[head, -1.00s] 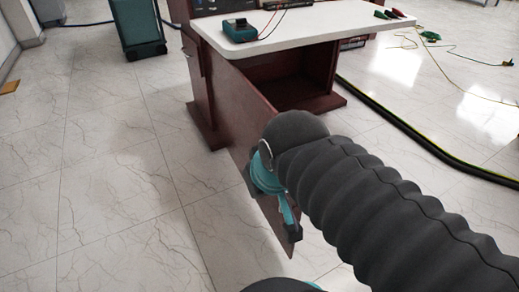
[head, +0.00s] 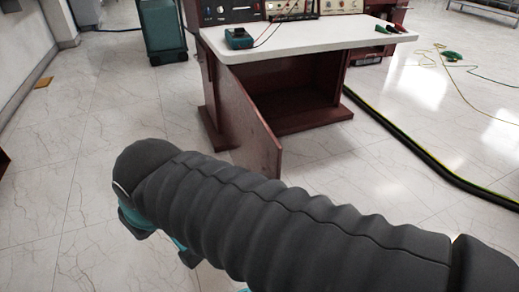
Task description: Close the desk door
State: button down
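The desk (head: 308,46) has a white top and a dark red-brown body. Its door (head: 240,117) stands open, swung out toward me from the left side of the opening, and the dark cabinet inside (head: 305,97) shows. My arm, in a black ribbed sleeve, crosses the lower picture. My gripper (head: 160,238) is at its left end, mostly hidden behind the sleeve; only teal and black parts show. It is to the left of and nearer than the door, apart from it in the picture. Its fingers cannot be made out.
A teal cabinet (head: 163,30) stands at the back left. A thick black cable (head: 420,150) runs along the floor to the right of the desk. A meter (head: 238,38) and clips (head: 389,28) lie on the desk top.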

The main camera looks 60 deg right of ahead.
aim_at(252, 145)
jog(key=k, duration=0.6)
jog(key=z, duration=1.65)
jog(key=i, duration=0.5)
